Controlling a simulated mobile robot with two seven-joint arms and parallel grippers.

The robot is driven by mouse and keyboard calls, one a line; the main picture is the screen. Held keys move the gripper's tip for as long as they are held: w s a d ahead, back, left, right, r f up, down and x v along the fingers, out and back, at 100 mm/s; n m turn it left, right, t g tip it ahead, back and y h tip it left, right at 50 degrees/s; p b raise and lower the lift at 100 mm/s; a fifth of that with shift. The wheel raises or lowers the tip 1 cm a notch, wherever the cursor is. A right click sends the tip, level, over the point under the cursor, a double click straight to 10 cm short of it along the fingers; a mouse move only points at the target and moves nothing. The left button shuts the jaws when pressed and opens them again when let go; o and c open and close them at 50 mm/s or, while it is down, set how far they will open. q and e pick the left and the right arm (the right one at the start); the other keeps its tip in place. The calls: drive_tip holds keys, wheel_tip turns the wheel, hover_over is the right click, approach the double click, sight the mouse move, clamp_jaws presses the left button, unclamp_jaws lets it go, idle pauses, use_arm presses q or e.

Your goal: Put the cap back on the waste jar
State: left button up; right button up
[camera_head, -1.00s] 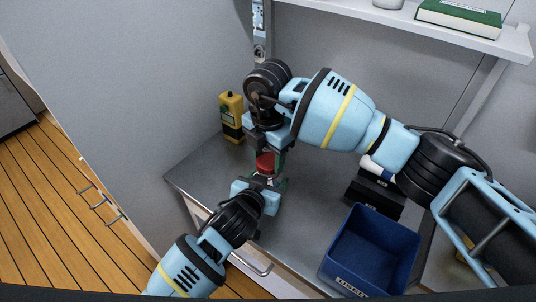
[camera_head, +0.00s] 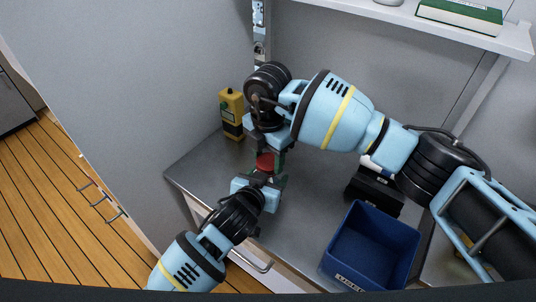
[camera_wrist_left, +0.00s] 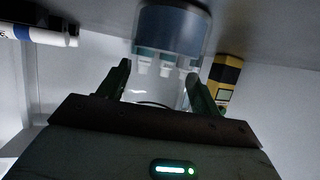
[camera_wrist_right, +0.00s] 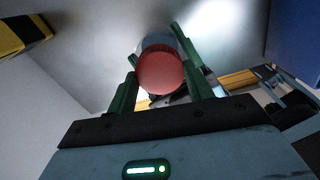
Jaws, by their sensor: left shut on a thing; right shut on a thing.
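The red cap (camera_head: 265,164) is at my right gripper (camera_head: 267,152), which is shut on it and points down from above. In the right wrist view the cap (camera_wrist_right: 160,72) lies between the green fingers, in front of the jar's round end (camera_wrist_right: 158,43). My left gripper (camera_head: 264,184) reaches in from the front left, just below the cap. In the left wrist view its fingers (camera_wrist_left: 160,88) are around the clear jar (camera_wrist_left: 172,66), whose wide end looks dark blue. In the head view the grippers mostly hide the jar. I cannot tell whether the cap touches the rim.
A yellow and black device (camera_head: 231,114) stands at the back left of the grey bench (camera_head: 293,231). A blue bin (camera_head: 371,248) stands at the front right, with a black box (camera_head: 374,192) behind it. A shelf with a green book (camera_head: 458,18) is above.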

drive_tip(key=m, duration=0.6)
drive_tip(key=o, duration=0.9)
drive_tip(key=shift+r, duration=2.3)
drive_tip(key=shift+c, duration=0.2)
